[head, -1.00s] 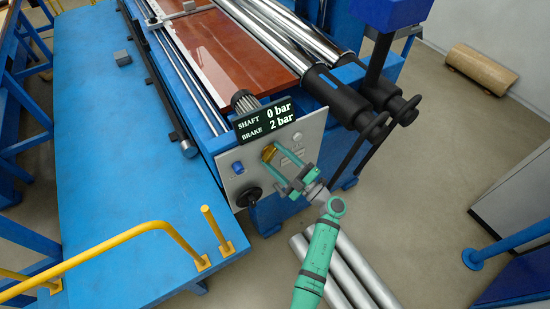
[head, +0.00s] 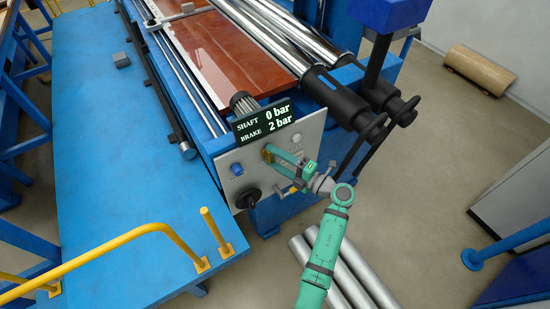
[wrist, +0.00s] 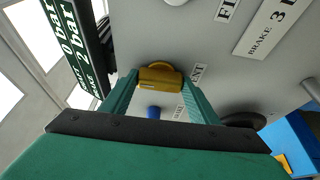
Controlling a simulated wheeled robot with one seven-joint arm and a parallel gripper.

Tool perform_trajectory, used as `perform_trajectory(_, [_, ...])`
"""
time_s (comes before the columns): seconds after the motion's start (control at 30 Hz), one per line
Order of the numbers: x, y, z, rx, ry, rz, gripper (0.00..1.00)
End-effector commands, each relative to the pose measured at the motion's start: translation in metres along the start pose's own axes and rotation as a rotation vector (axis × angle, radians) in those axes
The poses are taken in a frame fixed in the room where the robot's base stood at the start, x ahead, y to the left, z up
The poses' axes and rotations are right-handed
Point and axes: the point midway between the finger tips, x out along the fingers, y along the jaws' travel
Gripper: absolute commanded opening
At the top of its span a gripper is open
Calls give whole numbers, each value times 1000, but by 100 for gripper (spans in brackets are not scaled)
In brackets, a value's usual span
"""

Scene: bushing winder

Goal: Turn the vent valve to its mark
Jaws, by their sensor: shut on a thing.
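The vent valve is a yellow-brass knob (wrist: 160,76) on the grey control panel (wrist: 215,45). In the wrist view a label reading VENT stands just right of it. My gripper (wrist: 160,82) is shut on the knob, with one green finger on each side. In the head view my gripper (head: 270,155) is at the panel's upper middle and largely hides the knob. The valve's mark cannot be made out in either view.
A display (head: 265,122) above reads shaft 0 bar, brake 2 bar. A blue knob (head: 237,169), a black handwheel (head: 247,198) and a pale knob (head: 297,138) surround the valve. Metal tubes (head: 345,275) lie on the floor near my arm.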

Motion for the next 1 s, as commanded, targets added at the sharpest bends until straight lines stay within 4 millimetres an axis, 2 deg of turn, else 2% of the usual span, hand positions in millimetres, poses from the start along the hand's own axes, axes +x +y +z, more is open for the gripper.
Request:
perform_trajectory(0.5, [0, 0, 0, -19, 1, -9, 32])
perform_trajectory(0.53, [0, 0, 0, -19, 1, -9, 57])
perform_trajectory(0.6, [0, 0, 0, -19, 1, -8, 73])
perform_trajectory(1.0, [-6, 0, 0, -18, -1, -8, 73])
